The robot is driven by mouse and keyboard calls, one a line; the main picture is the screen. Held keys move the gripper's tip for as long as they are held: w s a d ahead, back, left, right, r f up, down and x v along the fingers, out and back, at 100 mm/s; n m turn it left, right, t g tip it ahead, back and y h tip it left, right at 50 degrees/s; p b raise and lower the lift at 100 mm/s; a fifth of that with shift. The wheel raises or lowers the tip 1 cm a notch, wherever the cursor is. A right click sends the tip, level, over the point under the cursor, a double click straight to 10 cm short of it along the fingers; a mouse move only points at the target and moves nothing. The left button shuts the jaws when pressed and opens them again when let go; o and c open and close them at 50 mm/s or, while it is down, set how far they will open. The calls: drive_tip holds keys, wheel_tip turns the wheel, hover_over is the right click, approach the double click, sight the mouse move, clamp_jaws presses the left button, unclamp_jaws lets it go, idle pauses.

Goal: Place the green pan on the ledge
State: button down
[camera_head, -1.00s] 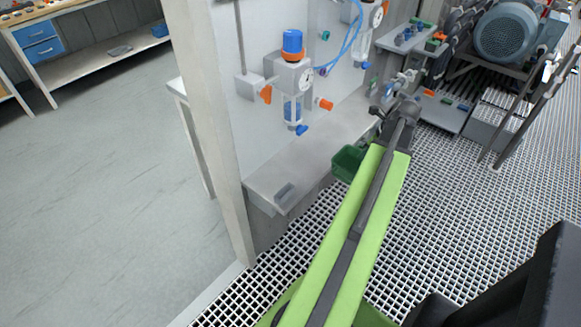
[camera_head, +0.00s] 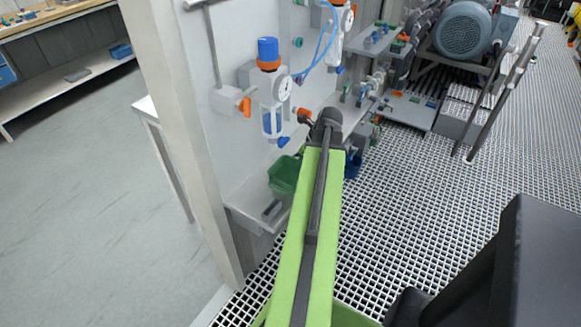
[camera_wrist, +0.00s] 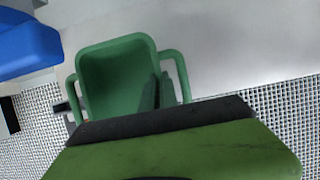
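The green pan (camera_head: 284,175) shows left of my arm in the head view, at the front part of the grey ledge (camera_head: 243,196) under the wall panel. I cannot tell whether it touches the ledge or is held just above it. In the wrist view the open green pan (camera_wrist: 112,75) has a looped handle at its right, with the pale ledge surface (camera_wrist: 235,45) beyond. My gripper (camera_wrist: 159,88) has its narrow fingers at the pan's right wall and appears shut on it. Their lower parts are hidden by my wrist. In the head view my gripper is hidden behind the arm.
A blue container (camera_head: 353,165) is right of my arm; a blue thing (camera_wrist: 25,45) fills the wrist view's upper left. A small grey piece (camera_head: 271,210) lies at the ledge's near end. A filter regulator (camera_head: 270,90) is mounted above. Grating floor (camera_head: 420,210) at right is open.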

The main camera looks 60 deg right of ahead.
sight(291, 165)
drive_tip(key=shift+w, duration=1.85)
drive_tip(key=f+b, duration=0.4)
drive_tip(key=shift+w, duration=0.2)
drive_tip(key=shift+r, duration=0.25)
drive_tip(key=shift+f, duration=0.2)
drive_tip(key=c, duration=1.6)
unclamp_jaws()
drive_tip(key=shift+c, duration=0.2)
